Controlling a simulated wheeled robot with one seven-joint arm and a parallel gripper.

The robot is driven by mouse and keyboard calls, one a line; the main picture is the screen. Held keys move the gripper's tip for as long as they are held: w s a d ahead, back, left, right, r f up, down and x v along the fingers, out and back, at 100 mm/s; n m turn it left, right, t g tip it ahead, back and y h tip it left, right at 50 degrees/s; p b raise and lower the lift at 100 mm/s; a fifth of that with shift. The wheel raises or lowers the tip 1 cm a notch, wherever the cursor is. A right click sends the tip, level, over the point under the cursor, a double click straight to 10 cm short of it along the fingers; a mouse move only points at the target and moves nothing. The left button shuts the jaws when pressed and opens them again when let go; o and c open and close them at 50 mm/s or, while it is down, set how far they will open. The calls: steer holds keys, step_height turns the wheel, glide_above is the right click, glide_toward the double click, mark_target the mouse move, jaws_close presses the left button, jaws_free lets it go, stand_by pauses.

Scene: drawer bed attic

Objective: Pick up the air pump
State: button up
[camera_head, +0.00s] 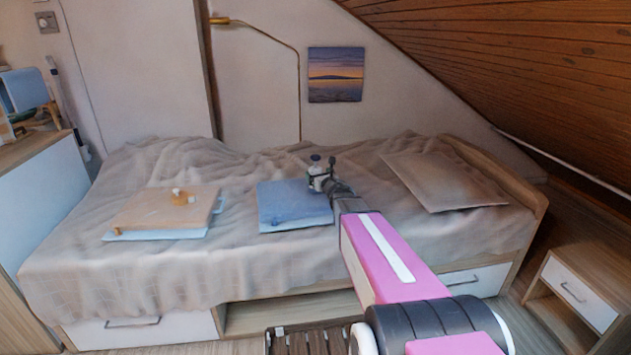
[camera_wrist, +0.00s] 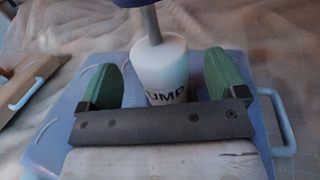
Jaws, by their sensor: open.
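The air pump (camera_wrist: 165,72) is a white cylinder with dark lettering ending in "UMP", a grey rod and a dark blue top. In the wrist view it stands between the green fingers of my gripper (camera_wrist: 160,66), with space showing on both sides. My gripper is open. In the head view the pump (camera_head: 316,168) shows white with a dark cap, and my gripper (camera_head: 327,184) is right against it in the picture, hiding its lower part. Under the pump is a blue board-like item (camera_wrist: 70,130) with a light handle at its side.
The blue item (camera_head: 285,205) lies on the bed's rumpled beige cover (camera_head: 100,255). To its left is a wooden board (camera_head: 150,208) with small pieces on it, over another blue item (camera_head: 155,234).

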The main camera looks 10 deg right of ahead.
steer(key=x, duration=0.3)
steer(key=shift+w, duration=0.1)
steer(key=c, duration=1.2)
steer(key=shift+o, duration=0.2)
steer(key=shift+r, duration=0.1)
